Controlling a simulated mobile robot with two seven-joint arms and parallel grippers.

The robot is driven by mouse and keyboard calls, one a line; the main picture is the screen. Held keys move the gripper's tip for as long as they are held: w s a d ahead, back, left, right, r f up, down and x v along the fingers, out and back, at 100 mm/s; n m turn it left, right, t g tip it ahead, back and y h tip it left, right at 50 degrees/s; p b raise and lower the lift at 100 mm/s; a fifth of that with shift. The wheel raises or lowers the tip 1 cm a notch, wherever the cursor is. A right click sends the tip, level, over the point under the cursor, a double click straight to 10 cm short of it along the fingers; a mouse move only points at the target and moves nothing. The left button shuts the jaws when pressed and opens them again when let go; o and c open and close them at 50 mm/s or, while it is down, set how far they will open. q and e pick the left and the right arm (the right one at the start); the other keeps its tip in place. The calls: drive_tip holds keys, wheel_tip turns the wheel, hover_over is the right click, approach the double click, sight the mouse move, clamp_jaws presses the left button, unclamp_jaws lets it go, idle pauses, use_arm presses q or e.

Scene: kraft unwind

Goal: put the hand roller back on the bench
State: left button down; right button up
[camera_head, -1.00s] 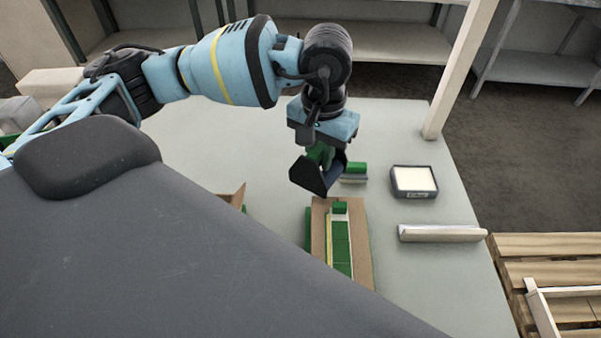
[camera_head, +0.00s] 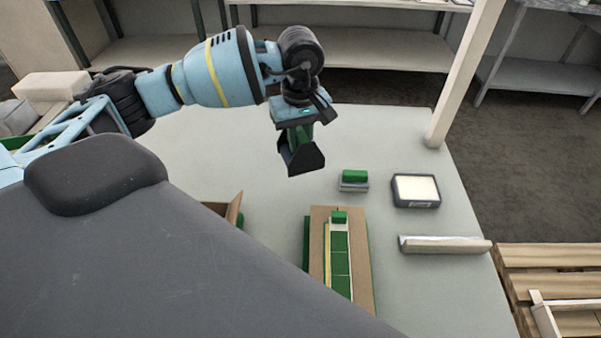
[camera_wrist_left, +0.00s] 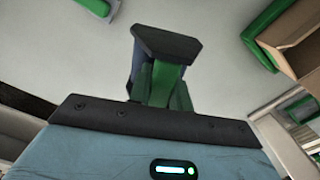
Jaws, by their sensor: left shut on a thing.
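My left gripper (camera_head: 300,128) is shut on the hand roller (camera_head: 301,157), which has a green handle and a wide dark head. The gripper holds it head down over the bench (camera_head: 250,185), seemingly above the surface, though the gap is hard to judge. In the left wrist view the roller (camera_wrist_left: 165,43) shows its dark head, a bluish side and the green handle at the jaws; the fingertips are mostly hidden. My right gripper is in neither view.
A green-topped block (camera_head: 354,177), a dark tray with a white pad (camera_head: 416,190) and a pale bar (camera_head: 445,245) lie right of the roller. A cardboard piece with green strips (camera_head: 317,250) and an open carton (camera_head: 234,208) lie nearer. A post (camera_head: 465,75) stands at the bench's right edge.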

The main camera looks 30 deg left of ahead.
use_arm(q)
drive_tip(key=shift+f, duration=3.95)
drive_tip(key=shift+f, duration=0.1)
drive_tip(key=shift+s+f, duration=0.25)
drive_tip(key=shift+f, duration=0.45)
drive_tip(key=c, duration=1.3)
unclamp_jaws()
drive_tip(key=shift+f, duration=0.15)
drive_tip(key=r, duration=1.4)
drive_tip(key=shift+w, duration=0.2)
drive_tip(key=shift+f, duration=0.1)
